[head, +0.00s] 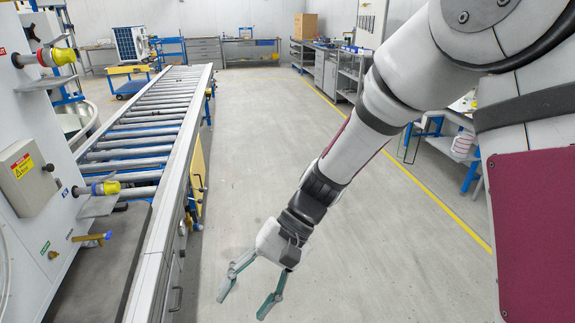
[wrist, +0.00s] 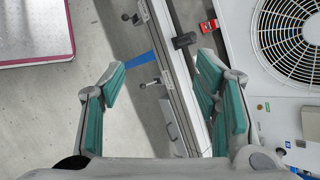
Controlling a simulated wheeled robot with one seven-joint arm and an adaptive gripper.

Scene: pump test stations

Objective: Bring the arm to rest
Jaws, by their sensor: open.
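My gripper (head: 250,290) hangs at the end of my arm, pointing down over the bare floor to the right of the roller conveyor in the head view. Its two green-padded fingers are spread apart with nothing between them. In the wrist view my gripper (wrist: 160,95) also shows open and empty, with the conveyor's side rail (wrist: 165,60) below and beyond the fingers. My arm reaches down from the upper right of the head view, and its links are bent.
The roller conveyor (head: 150,125) runs along the left. A white test cabinet (head: 35,190) stands at far left. A fan unit (wrist: 290,40) shows at right in the wrist view. Benches (head: 335,70) line the back right. The middle floor (head: 270,130) is clear.

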